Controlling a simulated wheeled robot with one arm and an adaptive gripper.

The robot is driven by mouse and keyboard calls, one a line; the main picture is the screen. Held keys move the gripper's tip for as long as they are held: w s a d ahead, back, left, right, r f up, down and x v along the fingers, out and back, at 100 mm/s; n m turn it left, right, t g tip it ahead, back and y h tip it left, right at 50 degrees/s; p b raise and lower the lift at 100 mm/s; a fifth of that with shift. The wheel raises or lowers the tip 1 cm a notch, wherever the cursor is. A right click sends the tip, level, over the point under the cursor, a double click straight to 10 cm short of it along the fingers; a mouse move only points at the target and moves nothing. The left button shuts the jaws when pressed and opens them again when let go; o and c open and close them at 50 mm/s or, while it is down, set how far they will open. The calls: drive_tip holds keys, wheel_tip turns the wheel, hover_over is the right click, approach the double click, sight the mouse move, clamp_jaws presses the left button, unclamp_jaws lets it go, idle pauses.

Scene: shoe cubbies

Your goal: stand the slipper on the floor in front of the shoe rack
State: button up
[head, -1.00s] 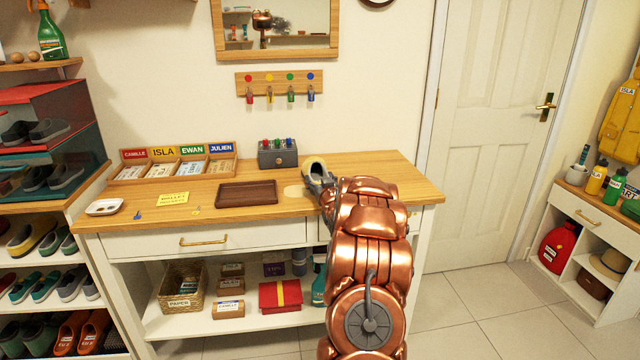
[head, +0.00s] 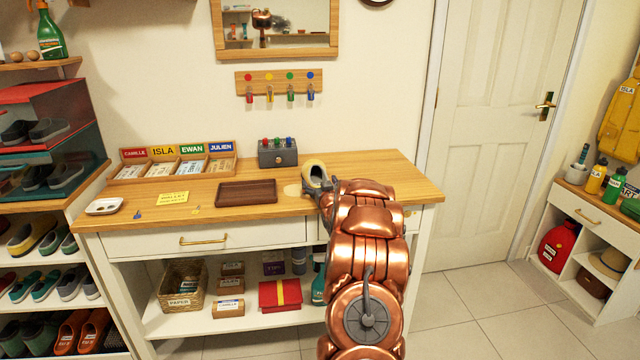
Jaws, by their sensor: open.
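My gripper (head: 318,182) is open right at the slipper. The fingers are small and partly hidden by my copper arm, so I cannot tell whether they touch it or whether it rests on the top. The shoe rack (head: 88,187) stands at the far left, with several pairs of shoes on its shelves. The floor directly in front of the rack is out of view.
The console top (head: 400,175) holds a brown tray (head: 246,192), a name-labelled sorter (head: 180,170), a grey box with coloured knobs (head: 277,153) and a white dish (head: 104,206). Tiled floor (head: 470,310) is clear at the right, before the door (head: 490,120).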

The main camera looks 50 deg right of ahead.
drive_tip(key=shift+r, duration=0.1)
drive_tip(key=v, duration=1.2)
drive_tip(key=shift+b, duration=0.4)
drive_tip(key=shift+a, duration=0.1)
